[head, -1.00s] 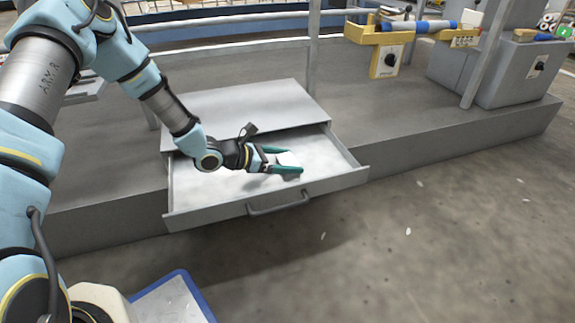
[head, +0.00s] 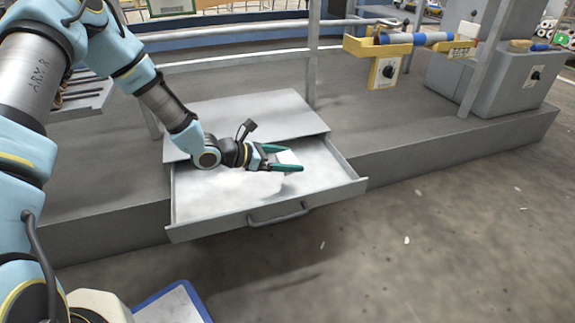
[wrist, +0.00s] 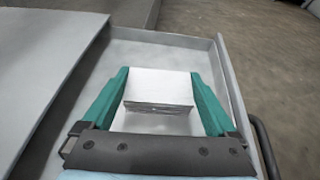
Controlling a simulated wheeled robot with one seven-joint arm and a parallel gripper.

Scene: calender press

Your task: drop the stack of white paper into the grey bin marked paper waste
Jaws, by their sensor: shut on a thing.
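The stack of white paper (wrist: 160,88) is between the two green fingers of my gripper (wrist: 158,92) in the wrist view, touching both. In the head view, my gripper (head: 284,157) holds the white paper (head: 287,157) above the floor of an open grey drawer (head: 225,195). A shadow on the drawer floor lies apart below the fingers. The grey bin marked paper waste is not in view.
The drawer has a front wall with a handle (head: 279,214) and side walls around my gripper. A grey platform (head: 420,148) stretches behind and right. A yellow bracket (head: 386,72) stands farther back. Open concrete floor (head: 440,235) lies at the right front.

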